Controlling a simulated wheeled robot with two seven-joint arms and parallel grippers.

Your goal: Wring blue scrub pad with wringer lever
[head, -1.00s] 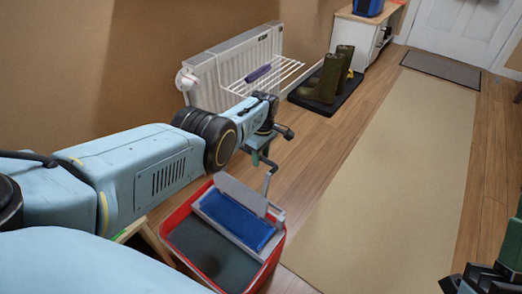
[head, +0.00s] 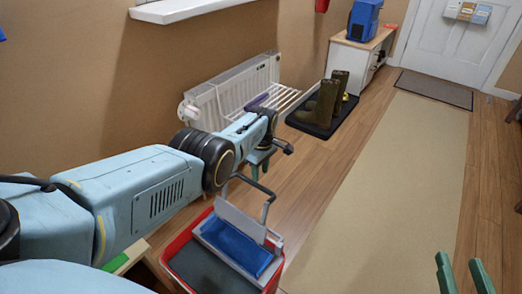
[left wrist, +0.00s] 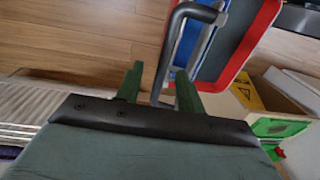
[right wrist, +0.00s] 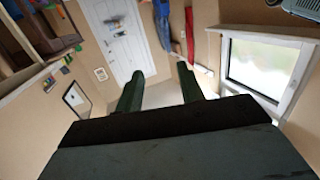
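The blue scrub pad (head: 235,248) lies flat in the grey wringer (head: 265,268), under a raised light grey plate (head: 240,218). The wringer sits on a red bucket (head: 178,248) with dark contents. The wringer lever (head: 270,203) is a grey bent bar rising from the wringer. My left gripper (head: 260,163) is at its upper end. In the left wrist view, the lever (left wrist: 165,60) passes between the fingers of my open left gripper (left wrist: 158,80), with a gap on one side. My right gripper (head: 460,268) is open and empty; it also shows in the right wrist view (right wrist: 160,85).
A white radiator (head: 235,92) with a rack stands along the wall behind my left arm. Boots (head: 325,100) stand on a dark tray beyond. A beige runner (head: 385,180) covers clear floor at right. A white window sill (head: 185,8) juts out above.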

